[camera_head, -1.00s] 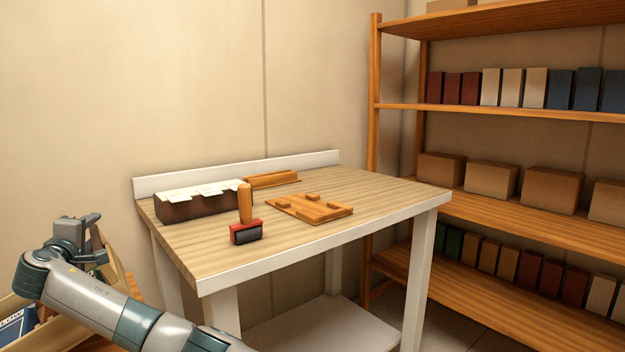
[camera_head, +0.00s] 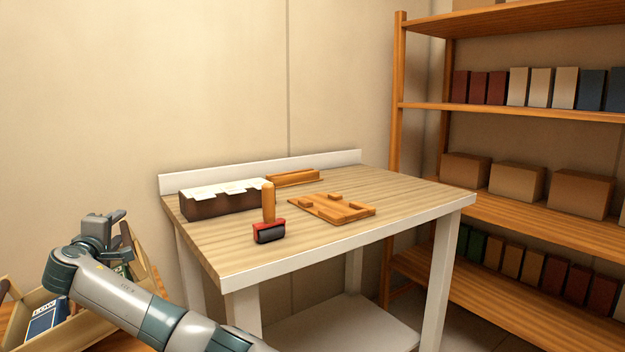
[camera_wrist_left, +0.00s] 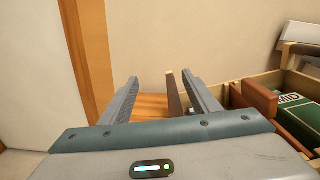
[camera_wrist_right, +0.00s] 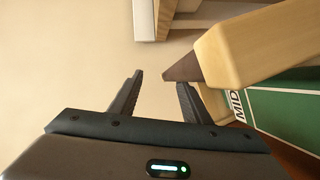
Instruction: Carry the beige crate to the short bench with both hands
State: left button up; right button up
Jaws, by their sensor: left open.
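The beige crate (camera_head: 70,333) is at the lower left of the head view, cut by the frame edge, with a blue box (camera_head: 46,318) and other boxes inside. My right gripper (camera_head: 98,222) is at the crate's right end. In the right wrist view (camera_wrist_right: 160,78) its fingers are apart, with the dark tip of a beige crate part (camera_wrist_right: 240,50) by the right finger. My left gripper (camera_wrist_left: 162,82) shows only in its wrist view, open, with a brown upright piece between its fingers. A bench (camera_head: 330,240) with white legs stands mid-view; I cannot tell if it is the short bench.
On the bench are a dark box with white tops (camera_head: 220,200), a red-and-black tool with a wooden handle (camera_head: 269,215) and a wooden board (camera_head: 332,208). The bench's front right top is clear. Wooden shelves (camera_head: 510,112) with boxes stand right.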

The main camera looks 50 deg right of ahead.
jog(key=shift+w+d+r, duration=0.25)
jog(key=shift+d, duration=0.05)
jog(key=shift+s, duration=0.15)
dwell(0.3)
jog(key=shift+s+r+p, duration=0.1)
jog(key=shift+p, duration=0.25)
jog(key=shift+w, duration=0.25)
jog(key=o, duration=0.5)
jog(key=shift+c, duration=0.2)
jog(key=shift+a, duration=0.1)
jog(key=shift+f+p, duration=0.35)
jog(key=shift+f, duration=0.1)
jog(key=shift+s, duration=0.15)
